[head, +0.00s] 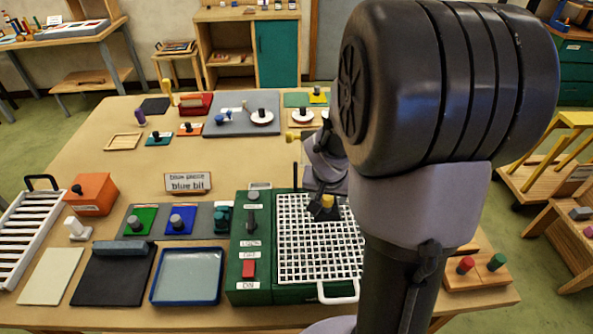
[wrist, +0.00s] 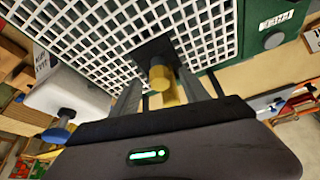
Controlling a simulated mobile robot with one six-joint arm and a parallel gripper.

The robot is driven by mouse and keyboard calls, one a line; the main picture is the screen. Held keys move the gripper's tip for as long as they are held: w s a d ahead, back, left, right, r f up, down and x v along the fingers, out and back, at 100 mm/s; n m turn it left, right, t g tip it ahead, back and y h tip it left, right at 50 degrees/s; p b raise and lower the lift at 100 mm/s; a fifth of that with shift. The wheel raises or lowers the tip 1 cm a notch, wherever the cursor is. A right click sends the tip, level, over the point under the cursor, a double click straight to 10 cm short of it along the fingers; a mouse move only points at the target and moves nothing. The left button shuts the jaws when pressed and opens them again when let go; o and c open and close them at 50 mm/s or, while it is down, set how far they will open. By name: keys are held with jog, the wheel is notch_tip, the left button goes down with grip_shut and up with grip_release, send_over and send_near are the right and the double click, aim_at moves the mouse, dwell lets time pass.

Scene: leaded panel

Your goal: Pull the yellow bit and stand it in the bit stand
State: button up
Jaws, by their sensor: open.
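The yellow bit (head: 327,201) stands on a small dark piece on the white grid of the green machine (head: 240,285). In the wrist view the yellow bit (wrist: 162,82) is between the two grey fingers of my gripper (wrist: 158,82), with the dark piece (wrist: 152,48) beyond it. My gripper is open, and I cannot tell whether a finger touches the bit. In the head view my gripper (head: 325,187) is just above the bit, its fingers partly unclear. A wooden block (head: 500,281), which looks like the bit stand, holds a red and a green bit at right, partly behind my arm.
A sign (head: 188,182) reads "blue piece blue bit". A grey strip with green and blue pieces (head: 182,220) lies left of the machine. A blue-rimmed tray (head: 186,298), a black mat and an orange box (head: 95,193) are farther left. The table middle is clear.

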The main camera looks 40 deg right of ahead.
jog(key=shift+x, duration=0.75)
jog(key=shift+c, duration=0.2)
grip_shut()
